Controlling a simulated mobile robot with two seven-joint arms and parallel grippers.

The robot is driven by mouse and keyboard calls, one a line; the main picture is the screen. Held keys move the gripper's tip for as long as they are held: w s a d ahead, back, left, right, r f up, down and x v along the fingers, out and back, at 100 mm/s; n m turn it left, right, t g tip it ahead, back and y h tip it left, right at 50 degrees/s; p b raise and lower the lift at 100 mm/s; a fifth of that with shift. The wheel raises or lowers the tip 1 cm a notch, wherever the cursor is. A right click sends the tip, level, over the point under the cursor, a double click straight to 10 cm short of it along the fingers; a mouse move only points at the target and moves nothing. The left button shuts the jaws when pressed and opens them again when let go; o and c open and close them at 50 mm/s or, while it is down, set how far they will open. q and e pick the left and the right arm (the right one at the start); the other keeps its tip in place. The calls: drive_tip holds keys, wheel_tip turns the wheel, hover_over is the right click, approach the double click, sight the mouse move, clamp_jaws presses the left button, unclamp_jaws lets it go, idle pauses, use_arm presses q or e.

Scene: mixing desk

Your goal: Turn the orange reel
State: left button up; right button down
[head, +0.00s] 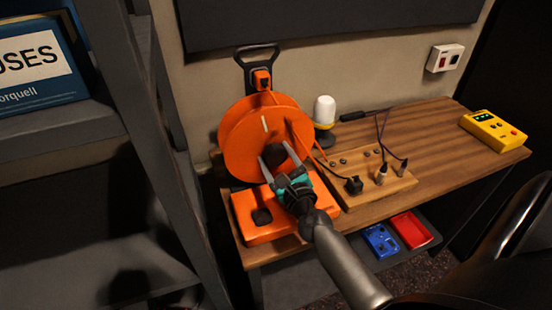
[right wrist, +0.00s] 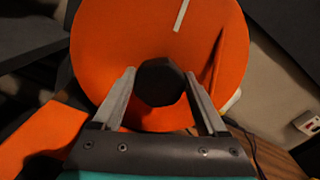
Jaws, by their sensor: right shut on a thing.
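The orange reel (head: 240,137) stands upright at the left end of the wooden desk, on an orange base (head: 262,233). A short white stripe shows on its face, above the hub. My right gripper (head: 273,155) reaches the reel's dark knob (head: 276,153) from the front. In the right wrist view, the two fingers of my right gripper (right wrist: 160,88) lie on either side of the black knob (right wrist: 160,82), shut on it. The reel's orange disc (right wrist: 110,45) fills much of that view behind the knob. My left gripper is not in view.
A wooden block with plugs (head: 365,184) sits right of the reel, with cables near it. A white-topped lamp (head: 325,110) and a yellow device (head: 493,130) stand on the desk (head: 440,135). Blue (head: 381,241) and red (head: 412,230) trays lie below. A dark shelf post (head: 165,130) is left.

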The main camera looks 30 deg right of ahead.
idle(0.3)
unclamp_jaws()
drive_tip(key=shift+s, duration=0.1)
drive_tip(key=b+v, duration=0.3)
drive_tip(key=v, duration=1.2)
idle(0.4)
